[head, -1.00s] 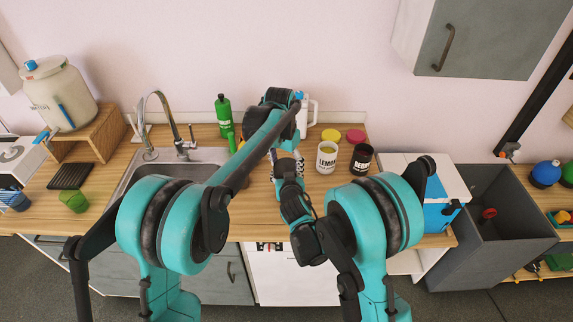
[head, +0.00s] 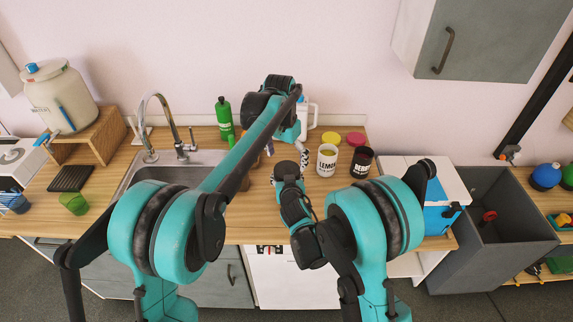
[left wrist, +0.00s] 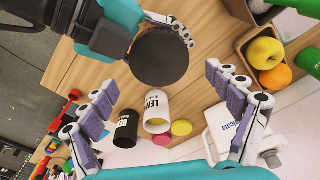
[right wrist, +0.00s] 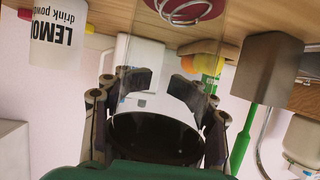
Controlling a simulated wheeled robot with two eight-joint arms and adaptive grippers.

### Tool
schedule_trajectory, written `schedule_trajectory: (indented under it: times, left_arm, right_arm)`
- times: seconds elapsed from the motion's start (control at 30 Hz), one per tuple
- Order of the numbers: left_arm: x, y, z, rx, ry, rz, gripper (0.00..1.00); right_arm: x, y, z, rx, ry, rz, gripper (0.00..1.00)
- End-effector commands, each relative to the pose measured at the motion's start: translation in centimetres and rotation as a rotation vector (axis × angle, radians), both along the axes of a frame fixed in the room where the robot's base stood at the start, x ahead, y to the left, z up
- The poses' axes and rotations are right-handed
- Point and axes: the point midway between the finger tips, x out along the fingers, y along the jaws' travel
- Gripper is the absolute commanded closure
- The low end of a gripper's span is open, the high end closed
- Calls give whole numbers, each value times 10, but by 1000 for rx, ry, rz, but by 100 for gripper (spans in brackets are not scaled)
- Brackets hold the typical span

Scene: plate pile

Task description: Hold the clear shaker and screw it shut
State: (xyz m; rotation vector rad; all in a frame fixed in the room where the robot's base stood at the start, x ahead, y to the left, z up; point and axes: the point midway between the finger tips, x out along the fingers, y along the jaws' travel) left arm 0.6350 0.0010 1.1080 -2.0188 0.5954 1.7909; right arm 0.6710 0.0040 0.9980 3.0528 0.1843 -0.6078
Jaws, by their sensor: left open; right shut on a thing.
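The clear shaker shows in the right wrist view as a see-through body (right wrist: 168,55) with a wire ball and red piece inside. Its round black lid (right wrist: 155,140) sits at its mouth; I cannot tell how tight it is. My right gripper (right wrist: 162,85) is shut on the shaker body just below the lid. In the left wrist view the lid (left wrist: 160,55) is seen from above. My left gripper (left wrist: 160,80) is open above it, with its fingers spread to either side and not touching it.
The lemon powder jar (head: 327,160) and a black jar (head: 361,162) stand close on the right, with yellow and pink lids (head: 355,138) behind them. A white pitcher (head: 310,118) and green bottle (head: 224,116) stand behind. A fruit tray (left wrist: 243,45) is nearby.

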Motion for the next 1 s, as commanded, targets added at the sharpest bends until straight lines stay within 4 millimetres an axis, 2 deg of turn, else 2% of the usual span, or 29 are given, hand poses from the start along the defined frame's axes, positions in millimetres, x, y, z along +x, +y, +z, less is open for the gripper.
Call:
schedule_trajectory:
  times: [0.33,0.47,0.57,0.8,1.0]
  left_arm:
    - [0,0,4,0,0,1,12]
    - [0,0,6,-2,9,54,12]
    - [1,-1,10,-5,29,182,12]
    - [3,-2,24,0,93,631,12]
    - [2,-2,32,10,119,894,12]
  right_arm:
    - [0,0,0,0,0,0,100]
    - [0,0,0,0,0,0,100]
    - [0,0,0,0,0,0,100]
    - [0,0,0,0,0,0,100]
    - [0,0,0,0,0,0,100]
